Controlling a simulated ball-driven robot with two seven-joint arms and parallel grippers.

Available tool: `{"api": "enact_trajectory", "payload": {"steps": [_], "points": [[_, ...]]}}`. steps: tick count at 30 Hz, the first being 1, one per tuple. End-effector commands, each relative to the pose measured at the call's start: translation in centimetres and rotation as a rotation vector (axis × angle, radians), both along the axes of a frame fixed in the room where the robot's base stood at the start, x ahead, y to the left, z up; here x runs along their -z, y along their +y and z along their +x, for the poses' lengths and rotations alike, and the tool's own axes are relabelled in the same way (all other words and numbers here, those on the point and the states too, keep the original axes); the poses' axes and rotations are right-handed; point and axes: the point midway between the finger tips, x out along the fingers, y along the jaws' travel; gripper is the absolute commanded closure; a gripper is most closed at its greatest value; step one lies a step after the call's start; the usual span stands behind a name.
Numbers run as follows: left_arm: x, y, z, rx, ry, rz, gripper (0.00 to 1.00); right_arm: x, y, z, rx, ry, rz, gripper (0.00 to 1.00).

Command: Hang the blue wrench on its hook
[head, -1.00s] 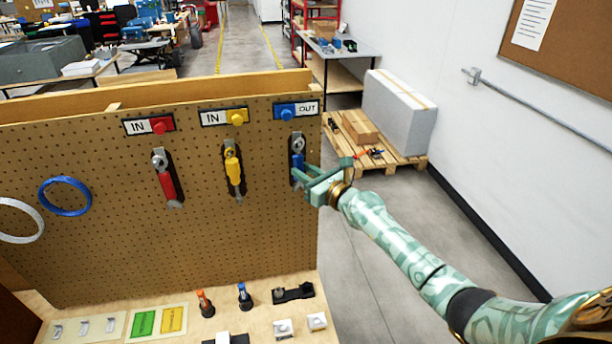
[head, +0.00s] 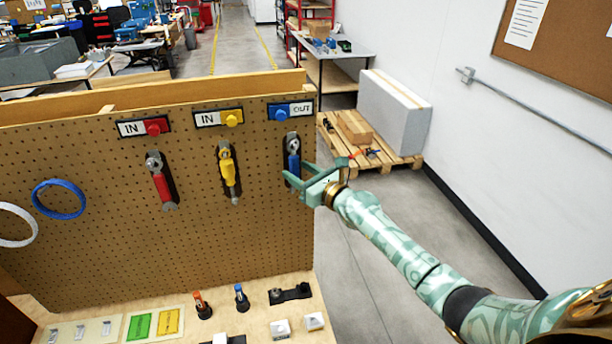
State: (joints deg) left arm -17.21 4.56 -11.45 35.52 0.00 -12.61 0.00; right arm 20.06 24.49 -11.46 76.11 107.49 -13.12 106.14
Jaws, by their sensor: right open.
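The blue wrench (head: 293,157) hangs upright on the pegboard at the right, over its dark outline, under a label reading OUT with a blue knob (head: 282,112). Its upper end is at the hook spot; the hook itself is too small to make out. My right gripper (head: 302,178) is open, just right of and below the wrench's handle, with its fingers pointing left towards the board. A finger partly hides the wrench's lower end, and I cannot tell whether it touches. My left gripper is not in view.
A red wrench (head: 161,182) and a yellow wrench (head: 228,170) hang to the left under IN labels. Blue and white rings hang further left on the pegboard (head: 120,245). The bench below holds small parts and two bottle-like items.

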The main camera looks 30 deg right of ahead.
Motion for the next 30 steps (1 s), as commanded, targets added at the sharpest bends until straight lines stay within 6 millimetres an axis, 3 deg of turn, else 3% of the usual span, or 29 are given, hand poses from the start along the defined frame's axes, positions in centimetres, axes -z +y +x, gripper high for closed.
{"api": "enact_trajectory", "payload": {"steps": [5, 15, 19, 24, 30], "points": [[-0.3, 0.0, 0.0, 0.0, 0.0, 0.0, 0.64, 0.1, -0.6, -1.9, 0.001, 0.002, -0.003, 0.52], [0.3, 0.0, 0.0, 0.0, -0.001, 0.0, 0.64, 0.4, -2.9, -10.7, -0.002, 0.003, -0.003, 0.52], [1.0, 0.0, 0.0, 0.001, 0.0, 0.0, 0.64, 0.3, -3.6, -13.3, -0.002, 0.003, -0.002, 0.52], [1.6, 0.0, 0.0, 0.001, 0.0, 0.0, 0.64, 0.2, -4.2, -15.2, 0.0, 0.0, 0.0, 0.52], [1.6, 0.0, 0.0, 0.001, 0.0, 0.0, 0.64, 0.0, -4.3, -15.7, 0.0, -0.001, 0.0, 0.52]]}}
